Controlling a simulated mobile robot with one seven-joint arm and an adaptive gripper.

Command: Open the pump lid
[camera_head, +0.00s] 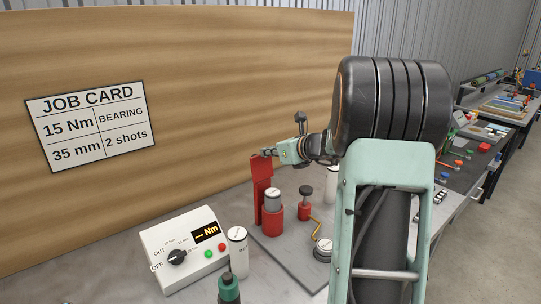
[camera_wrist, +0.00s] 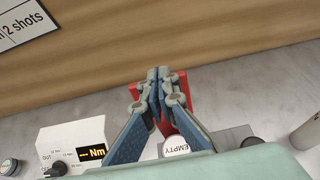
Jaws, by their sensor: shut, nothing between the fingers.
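The pump's red lid (camera_head: 262,185) stands upright, tilted slightly, behind a red cylinder (camera_head: 273,220) with a pale cap on the grey plate. My gripper (camera_head: 266,153) is shut and empty at the lid's top edge. Whether it touches the lid is unclear. In the wrist view my gripper (camera_wrist: 158,74) has its fingertips together, with the red lid (camera_wrist: 181,88) partly hidden behind them. A round cap marked EMPTY (camera_wrist: 177,145) shows below the fingers.
A white control box (camera_head: 185,250) with a dial and display stands at left, beside a white cylinder (camera_head: 238,252) and a dark green-topped bottle (camera_head: 229,289). A wooden wall stands behind.

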